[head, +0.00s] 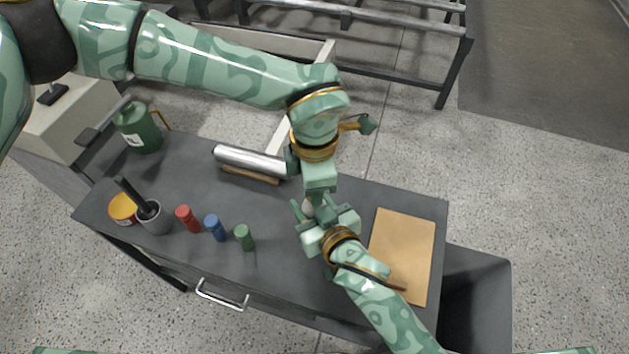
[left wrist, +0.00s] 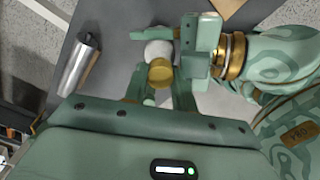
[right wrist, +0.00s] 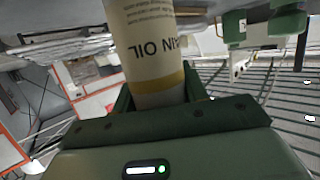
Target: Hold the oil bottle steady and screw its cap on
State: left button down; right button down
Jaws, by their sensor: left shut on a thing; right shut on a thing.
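The oil bottle (right wrist: 150,52) fills the upper middle of the right wrist view, its cream label reading "...IN OIL" upside down. My right gripper (head: 317,215) is shut on the bottle's body. In the left wrist view the bottle's pale top (left wrist: 158,48) shows between the right gripper's fingers. The gold cap (left wrist: 160,72) is between the fingers of my left gripper (left wrist: 160,90), which is shut on it. The cap overlaps the bottle's top in that view; I cannot tell whether it is seated. In the head view the grippers hide most of the bottle and the cap.
The dark worktop (head: 280,225) holds a metal roll (head: 250,160), a green can (head: 138,128), a yellow-orange tub (head: 122,209), a grey cup (head: 155,218), and red (head: 188,219), blue (head: 215,228) and green (head: 244,237) cylinders. A tan board (head: 404,245) lies on the right.

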pick_arm(q)
jog(key=c, duration=1.1)
grip_release()
jog(key=shift+o, duration=0.2)
jog(key=shift+r, duration=0.1)
notch_tip(320, 180, up, 12)
jog(key=shift+w, duration=0.1)
pick_arm(e)
jog(key=c, duration=0.7)
grip_release()
